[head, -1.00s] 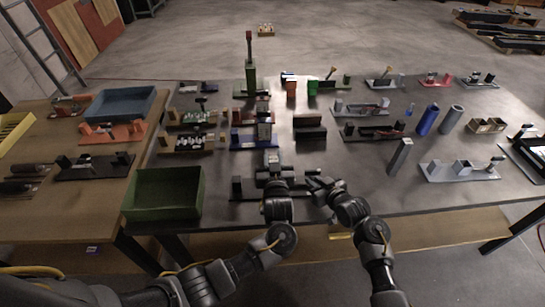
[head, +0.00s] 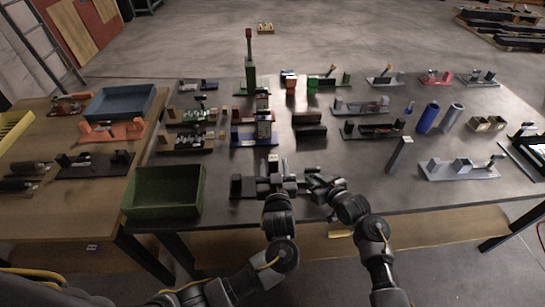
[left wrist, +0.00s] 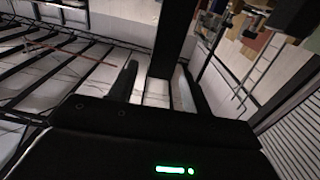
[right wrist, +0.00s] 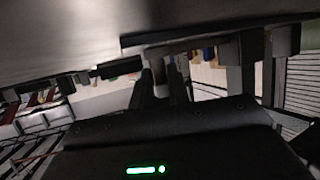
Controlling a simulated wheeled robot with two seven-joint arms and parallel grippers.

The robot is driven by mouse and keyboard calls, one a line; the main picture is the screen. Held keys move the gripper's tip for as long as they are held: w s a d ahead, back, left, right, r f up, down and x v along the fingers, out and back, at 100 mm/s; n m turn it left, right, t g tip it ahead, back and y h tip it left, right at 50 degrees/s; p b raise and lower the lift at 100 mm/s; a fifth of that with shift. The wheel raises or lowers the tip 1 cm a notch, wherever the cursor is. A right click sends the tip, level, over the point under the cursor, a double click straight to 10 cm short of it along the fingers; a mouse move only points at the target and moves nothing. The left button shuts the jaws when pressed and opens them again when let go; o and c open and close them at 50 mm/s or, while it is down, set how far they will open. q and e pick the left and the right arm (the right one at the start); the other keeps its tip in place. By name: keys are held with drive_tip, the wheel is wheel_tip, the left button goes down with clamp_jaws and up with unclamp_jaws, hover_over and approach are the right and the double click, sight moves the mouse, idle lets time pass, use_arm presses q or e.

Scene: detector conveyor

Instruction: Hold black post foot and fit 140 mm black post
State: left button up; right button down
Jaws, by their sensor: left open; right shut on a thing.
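A black fixture plate (head: 247,195) with a dark block (head: 236,185) at its left end lies near the front edge of the dark table. My left gripper (head: 274,178) is over this plate, open. A dark upright bar, apparently the black post (left wrist: 172,40), stands between its fingers in the left wrist view; in the head view the post is hard to separate from the gripper. My right gripper (head: 313,182) is just to the right, low over the plate, shut on a small part that looks like the black post foot. My fingers largely hide the foot. I cannot tell whether post and foot touch.
A green bin (head: 164,193) stands left of the plate. A black block fixture (head: 310,130) is behind, and a grey upright post (head: 399,154) and a grey fixture (head: 458,170) stand to the right. The table between the black block fixture and the grey upright post is clear.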

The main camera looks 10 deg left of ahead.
use_arm(q)
drive_tip(key=v, duration=0.7)
drive_tip(key=shift+s, duration=0.15)
use_arm(e)
drive_tip(key=c, duration=1.3)
unclamp_jaws()
drive_tip(key=shift+o, duration=0.2)
